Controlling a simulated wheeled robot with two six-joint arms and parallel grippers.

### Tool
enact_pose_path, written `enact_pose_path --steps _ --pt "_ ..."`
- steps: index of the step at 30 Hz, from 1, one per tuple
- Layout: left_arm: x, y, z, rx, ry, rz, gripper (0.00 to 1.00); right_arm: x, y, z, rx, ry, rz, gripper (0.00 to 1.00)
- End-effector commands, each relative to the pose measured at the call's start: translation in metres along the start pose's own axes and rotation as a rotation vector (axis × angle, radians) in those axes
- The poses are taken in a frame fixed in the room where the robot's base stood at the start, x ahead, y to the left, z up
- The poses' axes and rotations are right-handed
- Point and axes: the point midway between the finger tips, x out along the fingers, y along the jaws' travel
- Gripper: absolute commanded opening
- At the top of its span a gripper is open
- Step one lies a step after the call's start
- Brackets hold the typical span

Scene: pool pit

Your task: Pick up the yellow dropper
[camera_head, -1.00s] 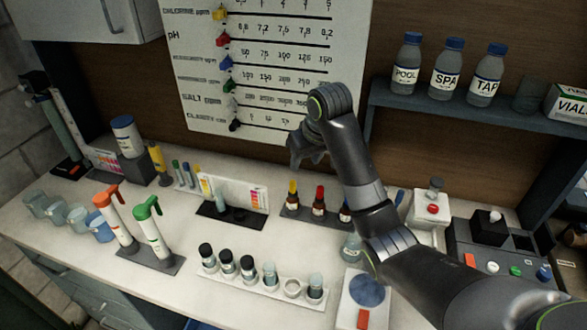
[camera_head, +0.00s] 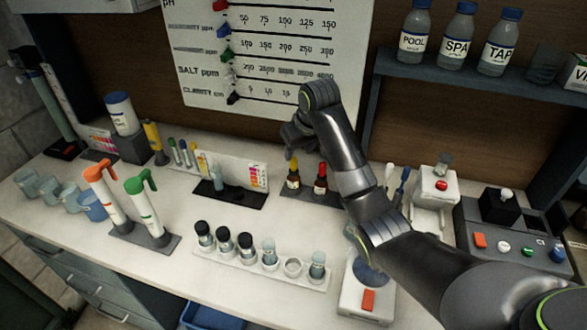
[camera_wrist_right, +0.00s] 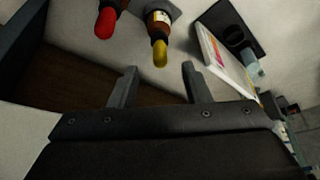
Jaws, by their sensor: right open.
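The yellow dropper (camera_head: 293,176) is a small dark bottle with a yellow bulb top. It stands upright in a dark rack near the back of the counter, left of a red-topped dropper (camera_head: 320,179). My right gripper (camera_head: 290,150) is open and empty, just above and behind the yellow top. In the right wrist view the yellow dropper (camera_wrist_right: 160,52) lies ahead of the gap between the open fingers (camera_wrist_right: 158,80), apart from them. The red dropper (camera_wrist_right: 105,22) is to its left there. My left gripper is not in view.
A color-chart card stand (camera_head: 235,172) is close left of the droppers. A vial rack (camera_head: 245,265) stands in front. My right arm hides the right end of the dropper rack. The backboard with the chart (camera_head: 270,60) rises behind. Bare counter (camera_head: 215,222) lies between.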

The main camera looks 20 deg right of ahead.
Motion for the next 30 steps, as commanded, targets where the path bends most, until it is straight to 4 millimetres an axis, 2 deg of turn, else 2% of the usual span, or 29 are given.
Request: enact_pose_path --steps 4,12,22,30 --pt "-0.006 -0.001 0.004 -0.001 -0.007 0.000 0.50 0.021 -0.001 0.000 0.001 -0.003 -0.001 0.43" --pt "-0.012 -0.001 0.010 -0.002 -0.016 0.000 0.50 0.036 0.000 -0.003 0.000 -0.003 0.000 0.43" --pt "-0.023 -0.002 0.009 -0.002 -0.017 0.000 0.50 0.073 -0.001 -0.009 0.000 -0.003 -0.001 0.43" --pt "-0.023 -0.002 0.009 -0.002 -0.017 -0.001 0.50 0.081 0.000 -0.008 0.000 0.001 0.001 0.43"
